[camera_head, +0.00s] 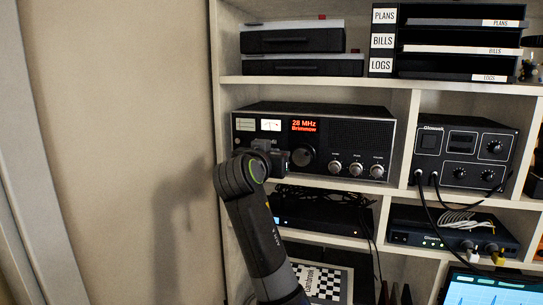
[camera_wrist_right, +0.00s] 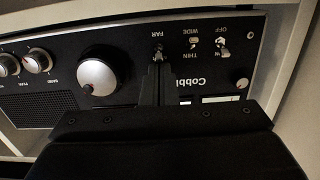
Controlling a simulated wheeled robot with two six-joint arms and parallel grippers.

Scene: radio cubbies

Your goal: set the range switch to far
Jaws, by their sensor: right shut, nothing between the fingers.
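The black radio (camera_head: 345,135) stands in an upper cubby, its display lit orange. In the right wrist view its front panel (camera_wrist_right: 125,40) shows upside down. The range switch (camera_wrist_right: 158,50) is a small toggle beside the FAR label, and the fingers partly cover it. Its opposite label is hidden, and I cannot tell which way the lever points. My right gripper (camera_wrist_right: 157,68) is shut and empty, its fingertips right at the switch; touching or just apart is unclear. In the head view my right arm hides that part of the panel. My left gripper is not in view.
A large tuning knob (camera_wrist_right: 97,77) sits beside the fingers, with the WIDE/THIN switch (camera_wrist_right: 193,43) and the power switch (camera_wrist_right: 222,45) on the other side. A shelf (camera_head: 380,85) runs above the radio. A cabled box (camera_head: 463,150) stands in the right cubby.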

